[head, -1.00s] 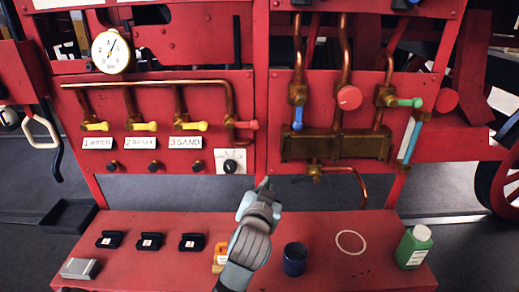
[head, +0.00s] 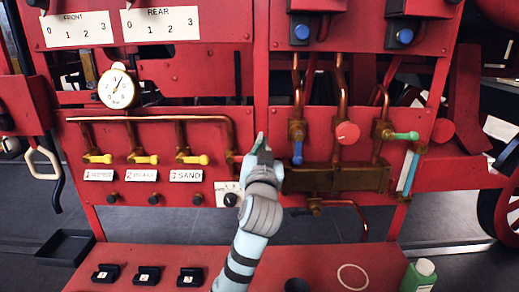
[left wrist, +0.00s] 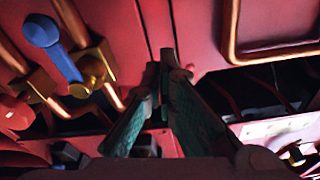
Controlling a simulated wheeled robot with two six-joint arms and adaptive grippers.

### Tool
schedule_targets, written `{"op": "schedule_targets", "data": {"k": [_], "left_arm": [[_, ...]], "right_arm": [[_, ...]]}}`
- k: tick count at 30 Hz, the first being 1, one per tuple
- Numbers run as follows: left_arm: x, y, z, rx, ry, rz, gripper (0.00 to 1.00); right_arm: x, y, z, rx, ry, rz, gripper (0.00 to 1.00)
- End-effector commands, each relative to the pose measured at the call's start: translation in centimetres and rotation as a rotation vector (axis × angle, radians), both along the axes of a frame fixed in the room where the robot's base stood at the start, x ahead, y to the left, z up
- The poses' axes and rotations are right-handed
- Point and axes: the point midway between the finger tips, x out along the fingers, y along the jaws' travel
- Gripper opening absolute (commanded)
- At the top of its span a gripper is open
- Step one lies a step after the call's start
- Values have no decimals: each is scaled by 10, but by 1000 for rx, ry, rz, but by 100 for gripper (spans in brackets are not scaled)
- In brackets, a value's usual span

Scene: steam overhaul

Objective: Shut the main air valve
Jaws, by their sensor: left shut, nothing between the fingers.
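My left gripper (head: 259,142) is in front of the red panel, beside the right end of the left copper pipe (head: 165,118). In the left wrist view its teal fingers (left wrist: 165,68) are shut and empty. No label for a main air valve is legible. Three yellow-handled valves (head: 145,159) hang from this pipe, their levers sideways. Right of the gripper, a blue lever (head: 298,152) hangs down; it also shows in the left wrist view (left wrist: 52,48). My right gripper is not in view.
A round red knob (head: 347,133) and a green lever (head: 402,135) sit further right. A pressure gauge (head: 118,88) is at upper left.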

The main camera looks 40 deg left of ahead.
Motion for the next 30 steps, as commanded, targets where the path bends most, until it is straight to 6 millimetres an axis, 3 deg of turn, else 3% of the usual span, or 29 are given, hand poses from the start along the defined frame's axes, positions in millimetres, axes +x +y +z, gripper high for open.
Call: {"op": "schedule_targets", "data": {"k": [6,9,14,30], "left_arm": [[38,28,9,0,2,2,0],[33,27,-13,-2,4,-2,0],[28,28,-29,-2,3,-1,0],[29,27,-33,17,15,-2,0]], "right_arm": [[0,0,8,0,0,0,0],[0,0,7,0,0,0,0],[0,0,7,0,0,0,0],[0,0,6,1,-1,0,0]]}}
